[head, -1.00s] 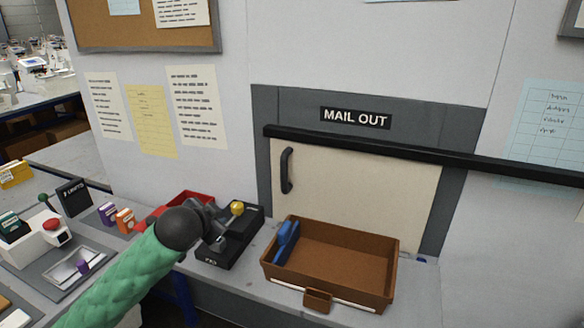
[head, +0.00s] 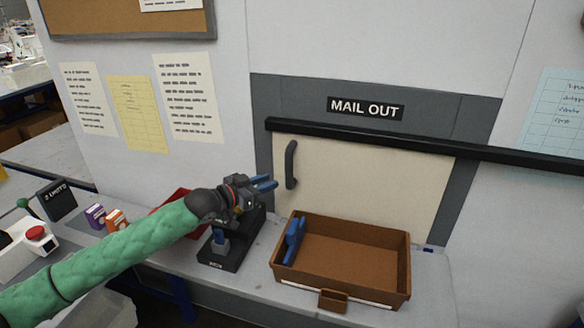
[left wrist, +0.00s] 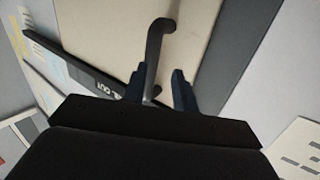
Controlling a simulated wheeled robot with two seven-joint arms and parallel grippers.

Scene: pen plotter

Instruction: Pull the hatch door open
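The hatch door (head: 365,190) is a cream panel in a grey frame under a "MAIL OUT" sign (head: 366,107); it looks shut. Its dark upright handle (head: 291,165) is near the door's left edge. My left gripper (head: 268,184) is just left of the handle, at about the height of its lower end, with its blue fingers pointing toward it. In the left wrist view the fingers (left wrist: 165,82) are apart, and the handle (left wrist: 153,48) shows ahead, its lower part lined up between them. Contact cannot be told. My right gripper is not in view.
A black rail (head: 430,146) runs across the top of the door. A brown tray (head: 350,256) with a blue item stands on the counter in front of the door. A black holder (head: 228,248) and a red tray (head: 172,208) are below my left arm.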

